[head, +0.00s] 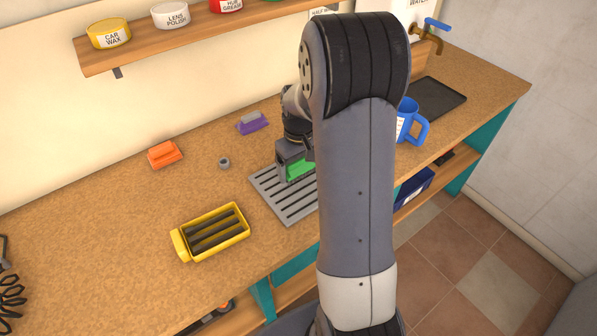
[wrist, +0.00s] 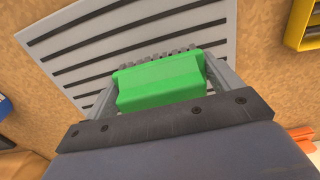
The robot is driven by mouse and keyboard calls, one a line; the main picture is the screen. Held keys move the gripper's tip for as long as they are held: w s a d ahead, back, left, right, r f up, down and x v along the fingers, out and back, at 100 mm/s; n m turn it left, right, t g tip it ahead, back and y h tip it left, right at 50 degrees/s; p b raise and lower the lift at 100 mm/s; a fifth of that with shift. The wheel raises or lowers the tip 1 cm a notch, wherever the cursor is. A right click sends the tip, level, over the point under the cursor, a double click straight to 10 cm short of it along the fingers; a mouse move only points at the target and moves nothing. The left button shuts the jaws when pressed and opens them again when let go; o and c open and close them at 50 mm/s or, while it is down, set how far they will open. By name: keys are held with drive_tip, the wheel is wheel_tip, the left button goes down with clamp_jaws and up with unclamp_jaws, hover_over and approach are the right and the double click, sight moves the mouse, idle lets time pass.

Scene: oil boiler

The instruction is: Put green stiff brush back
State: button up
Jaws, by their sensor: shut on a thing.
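The green stiff brush (wrist: 162,84) is between the fingers of my gripper (wrist: 160,88), which is shut on it. In the wrist view its bristles show along the far edge, over the slotted grey rack (wrist: 75,35). In the head view the green brush (head: 298,167) shows at my gripper (head: 294,172), above or on the grey slotted rack (head: 290,213). My arm hides the rack's right part. I cannot tell whether the brush touches the rack.
An orange brush (head: 164,154), a purple brush (head: 252,122) and a small grey ring (head: 224,162) lie on the bench left of the rack. A yellow tray (head: 188,256) with dark bars stands at front left. A blue mug (head: 412,124) and black mat (head: 436,97) are at right.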

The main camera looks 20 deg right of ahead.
sight(299, 174)
drive_tip(key=shift+f, duration=1.5)
drive_tip(key=shift+f, duration=0.25)
drive_tip(key=o, duration=0.8)
drive_tip(key=shift+c, duration=0.2)
drive_tip(key=shift+r, duration=0.1)
wheel_tip(299, 174, up, 12)
drive_tip(key=shift+r, duration=0.15)
